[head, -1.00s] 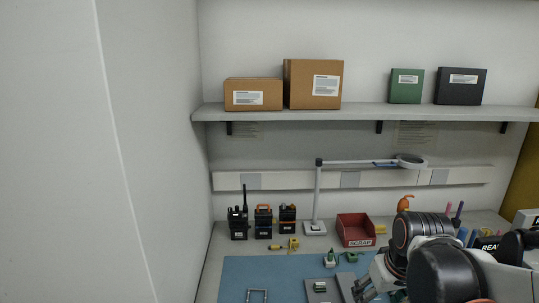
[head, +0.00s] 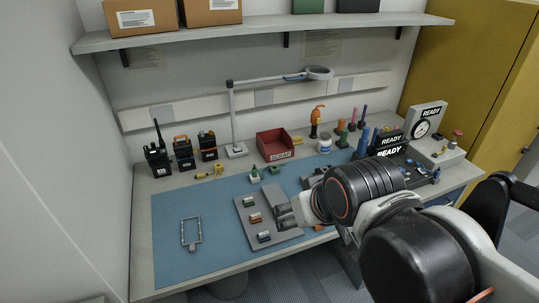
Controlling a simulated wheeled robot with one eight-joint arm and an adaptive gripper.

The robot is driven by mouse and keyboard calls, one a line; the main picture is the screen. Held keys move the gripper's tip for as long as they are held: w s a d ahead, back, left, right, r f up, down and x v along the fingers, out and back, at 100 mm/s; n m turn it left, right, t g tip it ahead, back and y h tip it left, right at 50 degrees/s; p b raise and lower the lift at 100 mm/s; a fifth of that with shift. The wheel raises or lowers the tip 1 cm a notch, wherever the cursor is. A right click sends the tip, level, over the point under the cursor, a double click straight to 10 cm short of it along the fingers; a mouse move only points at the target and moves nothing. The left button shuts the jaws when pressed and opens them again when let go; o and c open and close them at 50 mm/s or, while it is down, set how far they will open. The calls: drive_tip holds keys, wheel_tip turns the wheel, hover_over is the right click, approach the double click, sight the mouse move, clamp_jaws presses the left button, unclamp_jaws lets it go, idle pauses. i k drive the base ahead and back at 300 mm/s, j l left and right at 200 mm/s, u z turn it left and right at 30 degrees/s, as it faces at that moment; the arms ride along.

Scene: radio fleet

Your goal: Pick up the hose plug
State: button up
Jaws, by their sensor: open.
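I cannot tell for certain which thing is the hose plug. Small candidates on the bench are a yellow piece (head: 218,169) in front of the radios, a green-and-white piece (head: 254,175) and a green block (head: 274,170) near the blue mat's back edge. My gripper (head: 282,216) is open in the head view, low over the right side of a grey plate. No object shows between its fingers.
Several radios (head: 184,152) stand at the back left. A red scrap bin (head: 275,146) and a magnifier lamp (head: 236,148) are behind the mat (head: 170,250). A metal frame (head: 191,232) lies front left. Tools and a gauge box (head: 424,122) stand right. A shelf (head: 200,31) hangs above.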

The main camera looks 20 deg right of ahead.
sight(437, 173)
drive_tip(key=l+z, duration=0.25)
drive_tip(key=z, duration=0.25)
drive_tip(key=l+z, duration=0.25)
drive_tip(key=z, duration=0.2)
drive_tip(key=l+z, duration=0.3)
drive_tip(key=z, duration=0.2)
